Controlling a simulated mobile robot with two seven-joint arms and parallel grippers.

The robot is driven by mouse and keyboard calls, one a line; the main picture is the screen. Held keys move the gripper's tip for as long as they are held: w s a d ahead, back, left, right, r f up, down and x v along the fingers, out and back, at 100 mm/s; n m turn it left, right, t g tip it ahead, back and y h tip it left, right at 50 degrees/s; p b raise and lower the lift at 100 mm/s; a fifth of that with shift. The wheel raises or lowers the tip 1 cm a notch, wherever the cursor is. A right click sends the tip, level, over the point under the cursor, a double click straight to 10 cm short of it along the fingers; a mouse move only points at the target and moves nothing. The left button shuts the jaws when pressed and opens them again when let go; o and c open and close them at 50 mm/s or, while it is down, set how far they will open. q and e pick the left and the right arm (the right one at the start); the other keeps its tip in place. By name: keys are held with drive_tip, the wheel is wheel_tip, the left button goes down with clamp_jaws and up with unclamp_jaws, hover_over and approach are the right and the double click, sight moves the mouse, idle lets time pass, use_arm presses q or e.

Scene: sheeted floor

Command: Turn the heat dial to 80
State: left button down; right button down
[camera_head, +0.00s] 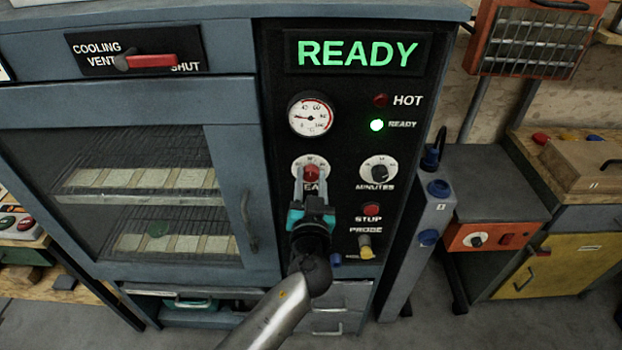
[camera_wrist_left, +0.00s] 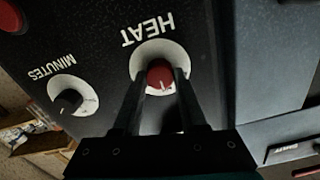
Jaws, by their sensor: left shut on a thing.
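The red heat dial (camera_head: 311,173) sits on a white round plate on the black control panel, with the HEAT label partly hidden by my gripper. In the left wrist view the red heat dial (camera_wrist_left: 160,76) shows a white pointer line, and HEAT appears upside down. My left gripper (camera_head: 311,182) reaches up from below, and its two fingers are shut on the dial's sides. The scale marks around the dial are too small to read. The gauge (camera_head: 311,116) above has its needle pointing left, at the low part of its scale. My right gripper is not in view.
The black minutes dial (camera_head: 379,172) is just right of the heat dial. The red stop button (camera_head: 371,210) and yellow probe knob (camera_head: 365,248) are below it. A green READY display (camera_head: 358,54) is lit above. The oven door (camera_head: 120,190) with racks is at left.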

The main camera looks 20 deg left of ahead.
use_arm(q)
drive_tip(key=shift+m, duration=0.3)
drive_tip(key=shift+m+b, duration=0.55)
drive_tip(key=shift+m, duration=0.35)
drive_tip(key=m, duration=0.2)
drive_tip(key=shift+m+b, duration=0.3)
drive_tip(key=shift+b, duration=0.05)
drive_tip(key=m, duration=0.3)
drive_tip(key=shift+d, duration=0.1)
drive_tip(key=shift+w+m, duration=0.1)
drive_tip(key=shift+m, duration=1.8)
drive_tip(key=shift+c, duration=2.3)
unclamp_jaws()
